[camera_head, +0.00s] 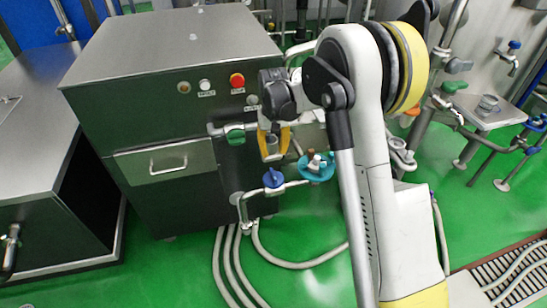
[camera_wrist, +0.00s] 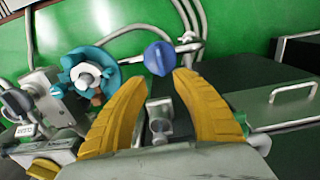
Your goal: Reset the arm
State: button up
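My arm rises on the right of the head view, and its end reaches left to the front of a steel cabinet (camera_head: 150,110). My gripper (camera_head: 272,157) has yellow fingers and points down beside the pipework. In the wrist view my gripper (camera_wrist: 160,78) shows its two fingers apart. A small metal fitting (camera_wrist: 158,120) shows between them, and I cannot tell whether it touches them. A blue valve knob (camera_wrist: 159,58) lies just beyond the fingertips; it also shows in the head view (camera_head: 273,178). A teal round fitting (camera_wrist: 88,74) is left of the fingers.
A green-handled valve (camera_head: 236,134) sits on the cabinet front, below a red button (camera_head: 237,80). Hoses (camera_head: 235,265) lie on the green floor. A small steel stand (camera_head: 490,112) with a cup is at the right. Open floor (camera_head: 310,235) shows below the pipework.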

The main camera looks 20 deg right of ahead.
dwell(0.4)
jog(key=s+r+t, duration=0.3)
jog(key=s+r, duration=0.9)
jog(key=r, duration=0.4)
jog(key=s+t, duration=0.4)
jog(key=s, duration=1.3)
jog(key=shift+s+r, duration=0.4)
jog(key=shift+r, duration=0.05)
jog(key=shift+d, duration=0.1)
